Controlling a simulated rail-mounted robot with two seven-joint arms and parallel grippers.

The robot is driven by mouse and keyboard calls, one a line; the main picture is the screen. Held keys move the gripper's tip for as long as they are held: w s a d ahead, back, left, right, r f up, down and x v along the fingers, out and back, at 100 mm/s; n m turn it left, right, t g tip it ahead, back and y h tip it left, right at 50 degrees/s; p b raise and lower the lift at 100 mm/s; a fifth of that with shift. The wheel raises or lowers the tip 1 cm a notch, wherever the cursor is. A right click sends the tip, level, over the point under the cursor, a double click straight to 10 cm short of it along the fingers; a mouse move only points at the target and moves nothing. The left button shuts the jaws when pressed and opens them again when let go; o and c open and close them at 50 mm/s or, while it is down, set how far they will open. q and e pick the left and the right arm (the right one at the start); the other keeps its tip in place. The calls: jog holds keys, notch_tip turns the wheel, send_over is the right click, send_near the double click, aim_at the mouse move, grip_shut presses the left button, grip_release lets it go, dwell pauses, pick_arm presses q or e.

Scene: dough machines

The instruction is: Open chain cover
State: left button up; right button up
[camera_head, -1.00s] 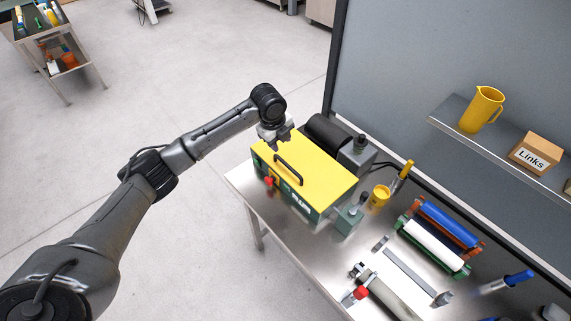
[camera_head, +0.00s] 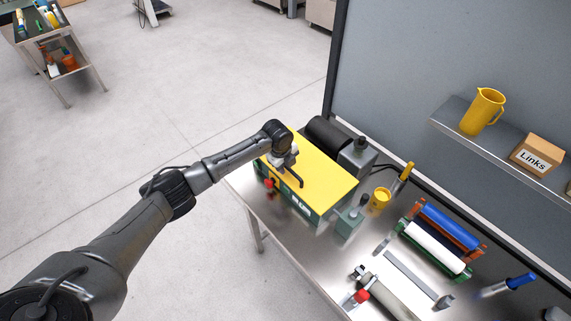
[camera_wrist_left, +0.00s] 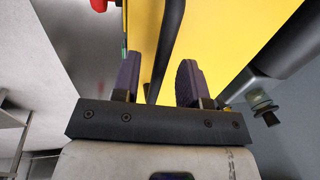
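The chain cover (camera_head: 325,178) is a yellow-topped lid on a green machine body on the steel table, and it lies flat. Its black bar handle (camera_head: 296,178) is partly hidden by my left gripper (camera_head: 284,164). In the left wrist view, the two purple fingers of the left gripper (camera_wrist_left: 158,80) stand apart. The black handle (camera_wrist_left: 168,40) runs between them, with gaps visible on both sides, nearer the left finger. The yellow cover (camera_wrist_left: 220,40) fills the background there. My right gripper is not in view.
A red knob (camera_head: 269,186) sits on the machine's front side. A black motor (camera_head: 326,133) stands behind the cover. A yellow cup (camera_head: 380,198) and rollers (camera_head: 433,248) lie to the right on the table (camera_head: 280,245). A shelf with a yellow jug (camera_head: 484,111) is at the right.

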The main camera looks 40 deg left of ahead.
pick_arm(q)
grip_shut()
dwell(0.4)
